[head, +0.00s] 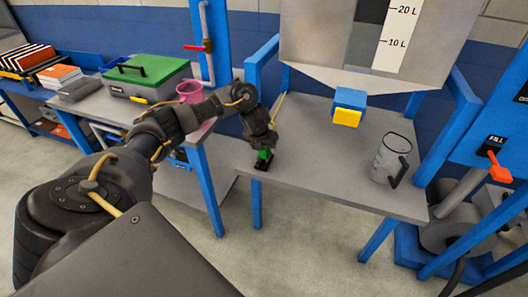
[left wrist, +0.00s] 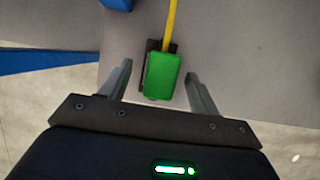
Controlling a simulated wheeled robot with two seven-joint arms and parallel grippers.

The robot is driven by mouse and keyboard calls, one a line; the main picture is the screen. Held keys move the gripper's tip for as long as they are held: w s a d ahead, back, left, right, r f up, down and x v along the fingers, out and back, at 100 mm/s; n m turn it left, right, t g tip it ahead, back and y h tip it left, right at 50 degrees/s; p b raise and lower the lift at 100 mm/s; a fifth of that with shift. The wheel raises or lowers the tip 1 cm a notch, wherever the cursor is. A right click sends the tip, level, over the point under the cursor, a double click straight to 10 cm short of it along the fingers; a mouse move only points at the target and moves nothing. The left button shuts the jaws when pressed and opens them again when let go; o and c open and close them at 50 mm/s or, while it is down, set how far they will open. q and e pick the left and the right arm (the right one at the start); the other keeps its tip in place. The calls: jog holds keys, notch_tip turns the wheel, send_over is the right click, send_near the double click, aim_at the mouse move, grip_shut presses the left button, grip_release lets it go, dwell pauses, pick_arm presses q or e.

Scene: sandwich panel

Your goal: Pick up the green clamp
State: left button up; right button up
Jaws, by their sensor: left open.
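The green clamp (head: 264,154) is at the left front edge of the grey table, with a dark part under it. In the left wrist view the green clamp (left wrist: 162,76) lies between the two fingers, with a yellow strip running away from its far end. My left gripper (head: 264,150) reaches down over the clamp from the left. Its fingers (left wrist: 160,85) are open, one on each side of the clamp, with a visible gap on both sides. Whether they are level with the clamp in height is hard to tell. My right gripper is not in view.
The grey table (head: 325,165) has blue posts at its sides. A grey jug (head: 390,158) stands at its right. A hopper with a blue and yellow outlet (head: 348,107) hangs above. A green-lidded box (head: 146,75) and a pink cup (head: 190,91) stand on the left bench.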

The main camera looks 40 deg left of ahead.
pick_arm(q)
jog(key=x, duration=0.3)
jog(key=shift+w+f, duration=0.15)
jog(key=shift+f, duration=0.05)
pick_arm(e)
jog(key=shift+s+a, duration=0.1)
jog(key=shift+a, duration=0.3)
pick_arm(q)
jog(key=c, duration=1.1)
jog(key=shift+c, duration=0.3)
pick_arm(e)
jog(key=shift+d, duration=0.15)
pick_arm(q)
jog(key=shift+r, duration=0.1)
